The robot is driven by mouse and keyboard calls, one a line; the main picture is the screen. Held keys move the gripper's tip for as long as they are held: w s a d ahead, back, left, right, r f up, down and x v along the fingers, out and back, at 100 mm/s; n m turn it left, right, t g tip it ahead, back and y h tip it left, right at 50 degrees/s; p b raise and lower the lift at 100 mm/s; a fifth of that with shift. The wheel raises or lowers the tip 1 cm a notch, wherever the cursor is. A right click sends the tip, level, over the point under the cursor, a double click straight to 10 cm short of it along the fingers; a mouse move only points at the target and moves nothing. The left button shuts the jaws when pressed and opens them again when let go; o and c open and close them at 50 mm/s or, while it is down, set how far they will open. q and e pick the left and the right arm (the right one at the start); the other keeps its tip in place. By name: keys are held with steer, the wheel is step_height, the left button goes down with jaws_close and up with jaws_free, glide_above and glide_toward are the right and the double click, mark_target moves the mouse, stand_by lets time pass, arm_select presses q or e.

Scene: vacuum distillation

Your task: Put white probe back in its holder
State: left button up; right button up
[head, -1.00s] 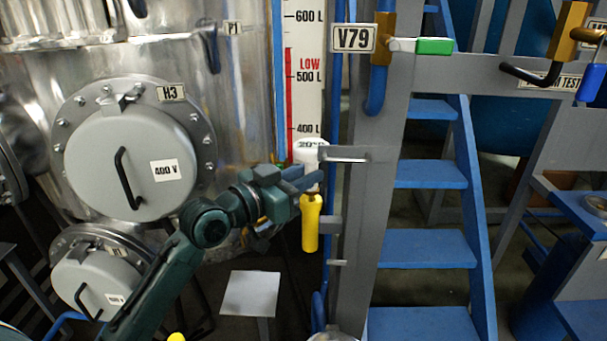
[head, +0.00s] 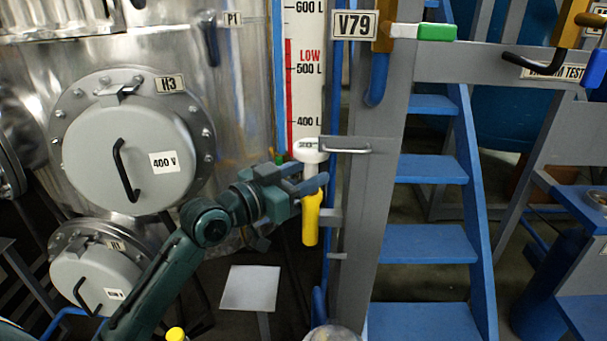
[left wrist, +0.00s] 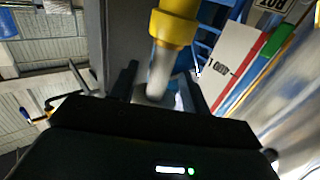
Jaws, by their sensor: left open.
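The white probe (head: 309,155) stands upright in the head view, its round display head on top. Its lower end goes down into the yellow holder (head: 311,220) beside the grey post. The left gripper (head: 307,180) is open, its fingers at the white stem just above the yellow holder. In the left wrist view, the white stem (left wrist: 161,72) lies between the two spread fingers (left wrist: 160,88), with the yellow holder (left wrist: 174,28) above it in the picture. The probe's tip inside the holder is hidden. The right gripper is not in view.
The grey post (head: 365,215) with its metal handle (head: 345,147) stands close to the right of the probe. A level scale (head: 305,70) is behind it. The steel vessel with its round hatch (head: 130,160) is at left. Blue stairs (head: 430,245) are at right.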

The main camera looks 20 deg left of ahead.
arm_select(q)
steer(key=b+v, duration=0.2)
steer(key=v, duration=1.1)
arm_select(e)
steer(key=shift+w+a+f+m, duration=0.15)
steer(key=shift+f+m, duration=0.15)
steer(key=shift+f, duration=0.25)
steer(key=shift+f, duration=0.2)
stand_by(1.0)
